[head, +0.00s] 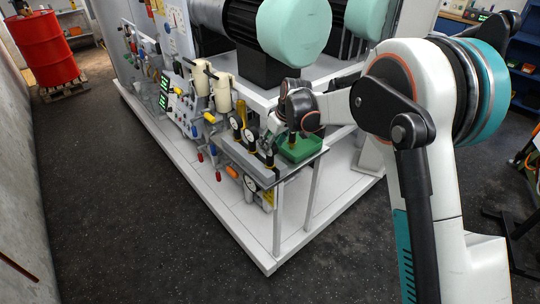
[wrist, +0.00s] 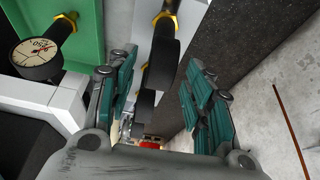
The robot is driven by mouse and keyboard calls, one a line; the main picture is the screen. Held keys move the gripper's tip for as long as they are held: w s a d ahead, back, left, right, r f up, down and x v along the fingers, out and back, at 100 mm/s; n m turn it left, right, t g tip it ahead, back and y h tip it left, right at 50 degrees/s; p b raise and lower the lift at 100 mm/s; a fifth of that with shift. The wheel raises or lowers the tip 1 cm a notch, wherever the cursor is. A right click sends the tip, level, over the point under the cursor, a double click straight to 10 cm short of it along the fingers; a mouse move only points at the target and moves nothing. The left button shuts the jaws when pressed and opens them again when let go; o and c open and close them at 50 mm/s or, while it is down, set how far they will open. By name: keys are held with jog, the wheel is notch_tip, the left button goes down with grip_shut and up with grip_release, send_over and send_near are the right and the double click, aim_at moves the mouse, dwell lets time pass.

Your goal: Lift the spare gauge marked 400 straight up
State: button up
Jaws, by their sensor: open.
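My gripper (wrist: 160,100) is open in the wrist view, its two teal-padded fingers apart. A dark gauge (wrist: 162,65) with a brass fitting shows edge-on beyond and between the fingers; I cannot see its face, and contact is not clear. Another gauge (wrist: 35,52) at the left has a white dial that seems to read 250, and lies by the green tray (wrist: 88,30). No dial marked 400 can be read. In the head view, my gripper (head: 291,112) is above the bench beside the green tray (head: 308,152), and its fingers are partly hidden.
Several dark gauges with brass stems, one of them a gauge (head: 248,136), stand along the grey bench (head: 238,153). Pump fittings (head: 201,85) and a panel stand to its left. A red drum (head: 45,48) is at the far left. The dark floor (head: 130,210) in front is clear.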

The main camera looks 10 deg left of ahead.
jog(key=x, duration=0.2)
jog(key=shift+w+a+f, duration=0.1)
jog(key=shift+w+f, duration=0.05)
jog(key=shift+f, duration=0.15)
jog(key=shift+r, duration=0.1)
jog(key=shift+c, duration=0.3)
grip_shut()
